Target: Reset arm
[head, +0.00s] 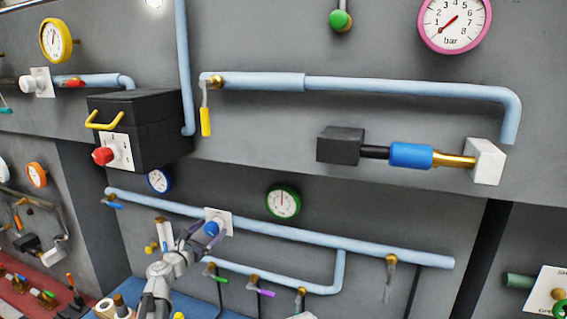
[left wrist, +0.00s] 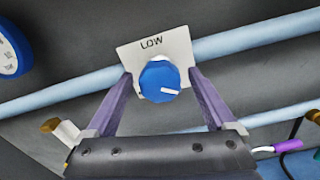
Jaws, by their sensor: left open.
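My left gripper (head: 203,236) reaches up from the lower left in the head view. In the left wrist view its two purple fingers (left wrist: 161,76) are open, one on each side of a blue knob (left wrist: 159,80). The knob has a white pointer mark turned to the right and sits on a white plate (left wrist: 154,51) marked LOW. In the head view the blue knob (head: 211,228) is partly beside the fingers. My right gripper is not in view.
Pale blue pipes (head: 330,243) run along the grey wall behind the knob. A green gauge (head: 283,201) hangs to the right. A black box (head: 150,110) with a yellow handle and red knob juts out above. Small valve levers (head: 259,287) hang below.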

